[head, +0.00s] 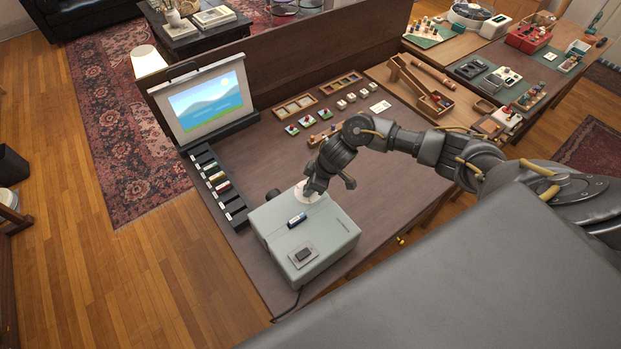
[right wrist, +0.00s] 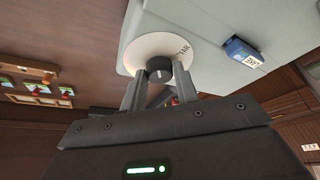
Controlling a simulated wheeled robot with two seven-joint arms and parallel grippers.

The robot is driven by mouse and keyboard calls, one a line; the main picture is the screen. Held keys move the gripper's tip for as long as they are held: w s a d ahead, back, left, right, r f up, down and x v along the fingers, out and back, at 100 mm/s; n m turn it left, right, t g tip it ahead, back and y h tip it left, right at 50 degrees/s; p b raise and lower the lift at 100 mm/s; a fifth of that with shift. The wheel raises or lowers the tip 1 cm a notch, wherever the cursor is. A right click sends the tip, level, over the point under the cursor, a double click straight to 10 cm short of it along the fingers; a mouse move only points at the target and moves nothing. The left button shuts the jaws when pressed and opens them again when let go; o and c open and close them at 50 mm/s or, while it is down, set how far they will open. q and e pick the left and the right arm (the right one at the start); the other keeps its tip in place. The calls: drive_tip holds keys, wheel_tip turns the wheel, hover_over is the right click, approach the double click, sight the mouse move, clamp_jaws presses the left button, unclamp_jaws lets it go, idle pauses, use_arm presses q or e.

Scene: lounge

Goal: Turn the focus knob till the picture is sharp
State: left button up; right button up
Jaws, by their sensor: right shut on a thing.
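The projector (head: 304,236) is a pale grey box on the dark wooden table, with a dark lens (head: 273,195) at its far left side. The focus knob (right wrist: 158,68) is black with a light mark and sits on a white round dial (right wrist: 160,48) on the projector. My right gripper (right wrist: 158,80) is shut on the knob; in the head view it hides the knob. My left gripper is not in view.
A blue labelled slide (head: 297,220) and a dark switch (head: 303,255) are on the projector's top. A black slotted rack (head: 219,184) with several slides lies to the left. Small trays and blocks stand behind my right arm.

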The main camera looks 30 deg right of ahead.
drive_tip(key=shift+m+p, duration=0.4)
drive_tip(key=o, duration=1)
drive_tip(key=shift+c, duration=0.2)
drive_tip(key=v, duration=1.1)
drive_tip(key=shift+s+a+f, duration=0.1)
drive_tip(key=shift+s+f, duration=0.05)
